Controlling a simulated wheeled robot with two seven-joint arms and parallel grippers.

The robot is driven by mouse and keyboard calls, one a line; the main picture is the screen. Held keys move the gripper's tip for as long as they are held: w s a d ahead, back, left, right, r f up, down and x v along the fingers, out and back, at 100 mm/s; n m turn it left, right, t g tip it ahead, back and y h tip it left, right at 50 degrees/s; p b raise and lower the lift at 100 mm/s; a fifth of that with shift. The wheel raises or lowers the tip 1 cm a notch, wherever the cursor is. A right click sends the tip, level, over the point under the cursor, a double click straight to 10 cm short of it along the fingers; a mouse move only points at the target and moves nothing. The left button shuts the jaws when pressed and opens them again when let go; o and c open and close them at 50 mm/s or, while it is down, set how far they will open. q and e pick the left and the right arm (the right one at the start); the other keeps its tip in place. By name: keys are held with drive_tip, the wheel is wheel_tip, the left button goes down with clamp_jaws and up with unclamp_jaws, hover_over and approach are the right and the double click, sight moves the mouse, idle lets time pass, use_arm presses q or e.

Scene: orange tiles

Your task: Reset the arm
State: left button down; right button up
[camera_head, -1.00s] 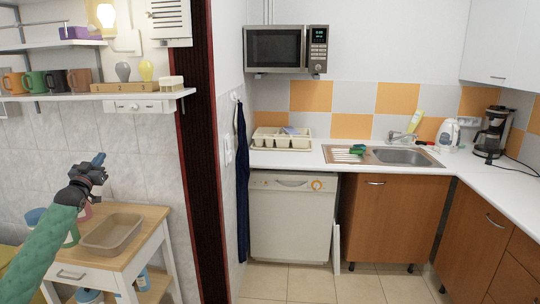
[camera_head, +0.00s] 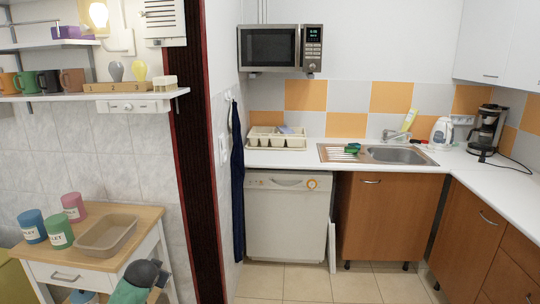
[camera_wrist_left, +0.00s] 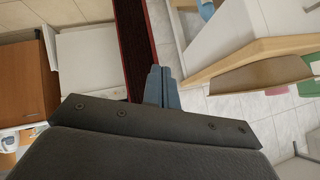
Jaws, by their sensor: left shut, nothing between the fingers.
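My left gripper (camera_wrist_left: 162,87) shows in the left wrist view as two blue-grey fingers, shut together with nothing between them. In the head view, a dark and green part of my left arm (camera_head: 142,276) shows at the bottom, in front of the small wooden-topped cart (camera_head: 148,215); the fingers cannot be made out there. My right arm and gripper are in neither view.
The cart carries a tan tray (camera_head: 106,235), blue (camera_head: 32,226), green (camera_head: 59,231) and pink (camera_head: 73,207) containers. A shelf (camera_head: 150,97) with mugs hangs above. A dark red post (camera_head: 196,150) divides it from the kitchen. Tiled floor (camera_head: 290,282) is clear before the dishwasher (camera_head: 285,220).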

use_arm(q)
drive_tip(key=s+d+f+g+h, duration=0.1)
drive_tip(key=s+d+f, duration=0.6)
drive_tip(key=s, duration=0.9)
drive_tip(key=s+d+f+g+h, duration=0.1)
drive_tip(key=s+d+f+g, duration=0.3)
drive_tip(key=s+f, duration=1)
drive_tip(key=s+d+f+n+g+h, duration=0.1)
drive_tip(key=s+d+f+g, duration=0.2)
drive_tip(key=s+d+f, duration=0.8)
drive_tip(key=s, duration=0.6)
drive_tip(key=shift+s+f, duration=0.25)
drive_tip(key=shift+s, duration=0.05)
